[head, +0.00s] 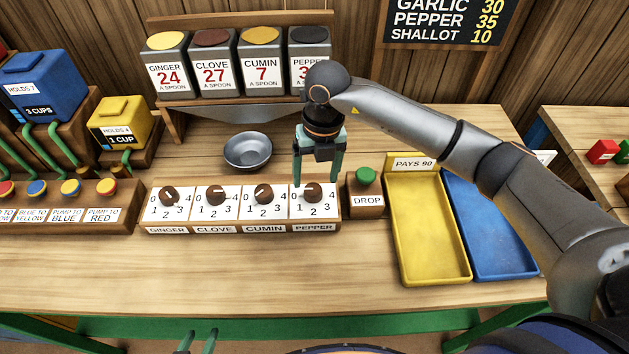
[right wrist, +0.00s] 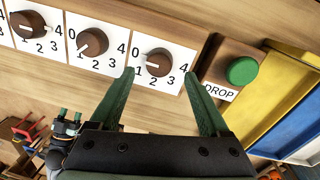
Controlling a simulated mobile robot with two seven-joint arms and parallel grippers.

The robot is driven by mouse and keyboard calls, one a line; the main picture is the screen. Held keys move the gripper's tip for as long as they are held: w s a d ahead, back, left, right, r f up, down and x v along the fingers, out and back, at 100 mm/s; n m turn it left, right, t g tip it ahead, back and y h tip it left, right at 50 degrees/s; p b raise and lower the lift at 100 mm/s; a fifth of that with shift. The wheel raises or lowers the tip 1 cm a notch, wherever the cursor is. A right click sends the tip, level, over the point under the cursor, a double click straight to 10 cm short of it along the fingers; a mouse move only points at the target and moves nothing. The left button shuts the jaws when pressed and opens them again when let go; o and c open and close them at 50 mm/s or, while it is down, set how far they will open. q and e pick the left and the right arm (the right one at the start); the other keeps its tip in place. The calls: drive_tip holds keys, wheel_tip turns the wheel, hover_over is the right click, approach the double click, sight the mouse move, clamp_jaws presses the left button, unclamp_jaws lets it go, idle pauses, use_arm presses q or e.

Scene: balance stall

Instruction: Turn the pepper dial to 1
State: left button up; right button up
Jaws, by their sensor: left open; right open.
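The pepper dial (head: 313,193) is a dark brown knob on a white plate marked 0 to 4, rightmost in the row of dials. It also shows in the right wrist view (right wrist: 158,62), where its pale pointer line points left, near the 0 side. My right gripper (head: 316,184) is open, fingers pointing down over the dial. In the right wrist view its green fingertips (right wrist: 159,72) lie either side of the dial, apart from it. My left gripper (head: 198,338) is open and empty at the bottom edge, low in front of the table.
The cumin dial (head: 264,194) is close on the left. The DROP block with its green button (head: 366,176) is close on the right, then a yellow tray (head: 429,240). A metal bowl (head: 247,150) sits behind the dials. The table front is clear.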

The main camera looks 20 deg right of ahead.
sight(314, 189)
drive_tip(key=shift+a+f, duration=0.15)
drive_tip(key=shift+f, duration=1.75)
clamp_jaws()
